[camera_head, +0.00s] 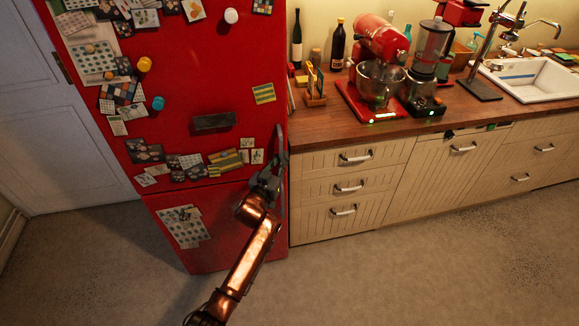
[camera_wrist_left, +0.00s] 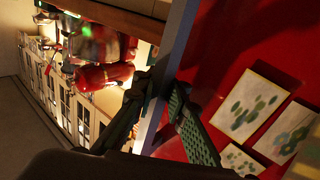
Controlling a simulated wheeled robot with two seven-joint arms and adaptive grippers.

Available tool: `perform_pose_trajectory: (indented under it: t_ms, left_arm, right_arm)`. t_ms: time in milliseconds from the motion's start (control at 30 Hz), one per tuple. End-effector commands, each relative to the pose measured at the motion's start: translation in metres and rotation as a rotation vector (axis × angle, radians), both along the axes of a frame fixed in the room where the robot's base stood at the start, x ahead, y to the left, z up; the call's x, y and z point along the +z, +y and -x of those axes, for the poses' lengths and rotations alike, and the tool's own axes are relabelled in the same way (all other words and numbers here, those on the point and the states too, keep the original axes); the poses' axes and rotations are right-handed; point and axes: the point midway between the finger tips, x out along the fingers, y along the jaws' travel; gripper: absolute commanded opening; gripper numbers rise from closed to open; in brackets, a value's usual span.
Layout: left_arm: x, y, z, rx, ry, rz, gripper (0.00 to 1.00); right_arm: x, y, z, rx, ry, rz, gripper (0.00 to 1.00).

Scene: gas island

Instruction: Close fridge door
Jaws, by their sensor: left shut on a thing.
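The red fridge door (camera_head: 190,80) fills the upper left of the head view, covered with magnets and papers. It also shows as a red face in the left wrist view (camera_wrist_left: 240,60). Its grey handle (camera_head: 281,150) runs down the right edge. My left gripper (camera_head: 268,182) is at the handle's lower part. In the wrist view its fingers (camera_wrist_left: 160,110) stand on either side of a pale grey bar (camera_wrist_left: 172,75), shut on it. Whether a gap remains at the door's edge is hard to tell. My right gripper is not in view.
A lower red fridge panel (camera_head: 215,235) is below the door. A wooden counter (camera_head: 330,122) with drawers (camera_head: 350,187) adjoins on the right, carrying a red mixer (camera_head: 382,40) and bottles. A white door (camera_head: 50,120) is at left. The floor (camera_head: 400,270) in front is clear.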

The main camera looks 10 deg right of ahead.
Motion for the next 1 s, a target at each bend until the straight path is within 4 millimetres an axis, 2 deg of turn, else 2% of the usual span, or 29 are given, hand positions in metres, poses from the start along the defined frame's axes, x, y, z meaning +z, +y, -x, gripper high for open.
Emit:
perform_pose_trajectory:
  t_ms: [33, 267, 300, 467, 1000]
  left_arm:
    - [-0.0032, 0.0103, -0.0074, 0.014, 0.003, -0.003, 0.0]
    - [-0.002, 0.0137, -0.0106, 0.019, 0.004, -0.003, 0.0]
    - [-0.0021, 0.0138, -0.0105, 0.019, 0.004, -0.003, 0.1]
    - [-0.0023, 0.0126, -0.0097, 0.017, 0.004, -0.003, 0.21]
    - [-0.0018, 0.0095, -0.0045, 0.01, 0.002, 0.0, 0.21]
  right_arm:
    - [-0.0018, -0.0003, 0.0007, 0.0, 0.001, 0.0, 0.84]
    - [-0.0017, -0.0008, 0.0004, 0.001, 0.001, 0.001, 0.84]
    - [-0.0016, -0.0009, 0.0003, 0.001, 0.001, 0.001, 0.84]
    - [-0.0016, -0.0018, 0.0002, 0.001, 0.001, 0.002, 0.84]
    - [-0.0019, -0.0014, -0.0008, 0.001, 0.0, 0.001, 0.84]
